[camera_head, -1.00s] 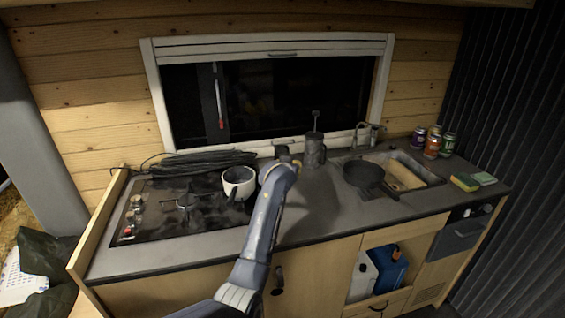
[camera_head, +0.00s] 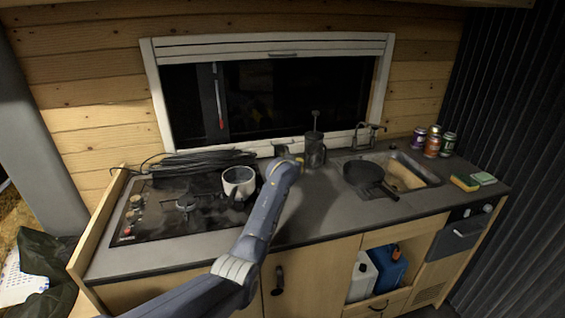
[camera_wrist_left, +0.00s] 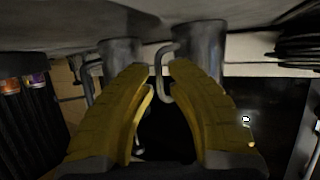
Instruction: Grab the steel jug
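A grey metal jug (camera_wrist_left: 208,45) stands on the counter in the wrist view, which looks upside down. Its curved handle (camera_wrist_left: 163,72) sits between my left gripper's yellow fingertips (camera_wrist_left: 157,68). The fingers are apart, and no contact with the handle is clear. One finger covers part of the jug. In the head view my left gripper (camera_head: 290,162) is at the back of the counter, below the window; my arm hides most of the jug there. My right gripper is in neither view.
A plunger pot (camera_head: 315,152) stands close to the right of the gripper; it also shows in the wrist view (camera_wrist_left: 121,52). A white saucepan (camera_head: 238,180) is on the hob to the left. A black frying pan (camera_head: 364,174) lies by the sink (camera_head: 425,172). Cans stand farther right.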

